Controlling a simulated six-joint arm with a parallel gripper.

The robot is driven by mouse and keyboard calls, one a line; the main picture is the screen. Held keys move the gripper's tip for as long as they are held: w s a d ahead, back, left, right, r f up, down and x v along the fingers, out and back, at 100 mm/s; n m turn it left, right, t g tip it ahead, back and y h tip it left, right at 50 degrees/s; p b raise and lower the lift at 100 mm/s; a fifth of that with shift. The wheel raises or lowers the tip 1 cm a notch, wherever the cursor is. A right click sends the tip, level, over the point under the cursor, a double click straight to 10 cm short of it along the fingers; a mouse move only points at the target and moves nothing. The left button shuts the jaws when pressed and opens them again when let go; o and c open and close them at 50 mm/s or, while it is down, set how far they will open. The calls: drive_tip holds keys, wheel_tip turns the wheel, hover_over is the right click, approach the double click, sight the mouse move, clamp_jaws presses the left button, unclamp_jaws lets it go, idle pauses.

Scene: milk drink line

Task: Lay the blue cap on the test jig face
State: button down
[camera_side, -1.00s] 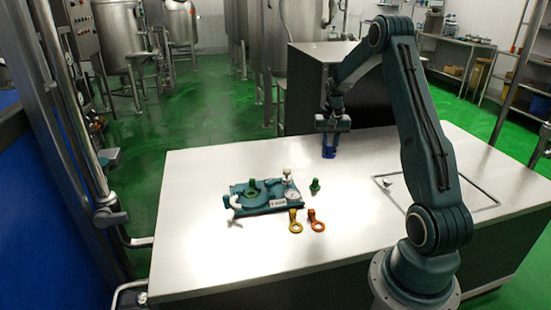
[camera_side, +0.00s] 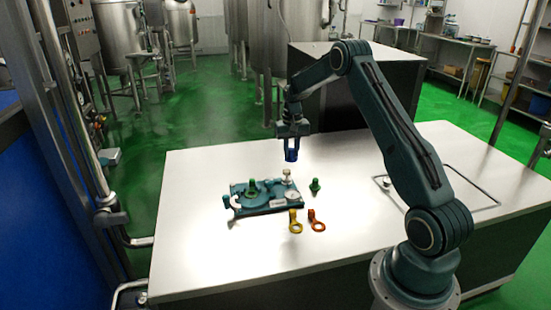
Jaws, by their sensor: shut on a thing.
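The blue cap (camera_side: 291,155) is held between the fingers of my gripper (camera_side: 291,149), which is shut on it. The cap hangs above the table, behind the test jig in the picture. The test jig (camera_side: 262,206) is a teal block lying on the table, with a green ring-shaped part on its left half, a round gauge at its right and a pale knob at the back right. My gripper is apart from the jig, up and to the right of its green part.
A green plug-like part (camera_side: 315,186) stands right of the jig. A yellow ring-ended piece (camera_side: 295,222) and an orange one (camera_side: 316,221) lie in front. A frame outline (camera_side: 470,207) with a small knob is at the table's right. The table (camera_side: 200,265) is clear at front left.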

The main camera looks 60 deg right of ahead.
drive_tip(key=w+a+f+n, duration=0.2)
drive_tip(key=w+a+f, duration=0.2)
drive_tip(key=w+a, duration=0.5)
drive_tip(key=shift+w+a+n, duration=0.25)
drive_tip(key=shift+w+n, duration=0.05)
drive_tip(key=shift+w, duration=0.85)
drive_tip(key=shift+f, duration=0.1)
drive_tip(key=shift+f, duration=4.3)
drive_tip(key=shift+f, duration=0.3)
drive_tip(key=c, duration=1.2)
unclamp_jaws()
drive_tip(key=shift+o, duration=0.2)
wheel_tip(320, 180, up, 14)
